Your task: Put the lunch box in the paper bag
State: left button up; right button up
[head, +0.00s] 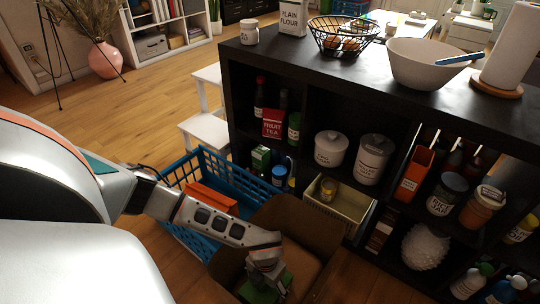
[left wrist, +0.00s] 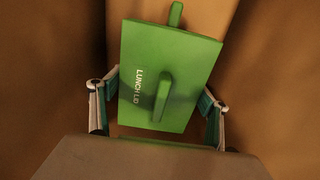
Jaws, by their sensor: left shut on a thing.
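The lunch box (head: 250,292) is green and boxy, at the bottom of the head view. In the left wrist view its green top (left wrist: 150,60) carries the words "LUNCH LID" and a raised handle. My left gripper (head: 267,272) is shut on the lunch box, with one finger on each side of it. The brown paper bag (head: 312,222) stands open on the floor. The box and my left gripper are within its opening, and its brown walls (left wrist: 60,50) surround them in the left wrist view. Whether the box touches the bag's bottom is hidden. My right gripper is out of view.
A blue plastic basket (head: 205,165) with an orange-red item stands left of the bag, under my left arm. A black cube shelf (head: 330,90) full of jars, bottles and a cream bin (head: 338,208) stands behind the bag. Wooden floor lies open at the upper left.

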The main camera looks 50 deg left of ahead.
pick_arm(q)
jog(key=shift+f, duration=0.25)
jog(key=shift+w+r, duration=0.1)
jog(key=shift+r, duration=0.05)
jog(key=o, duration=1.2)
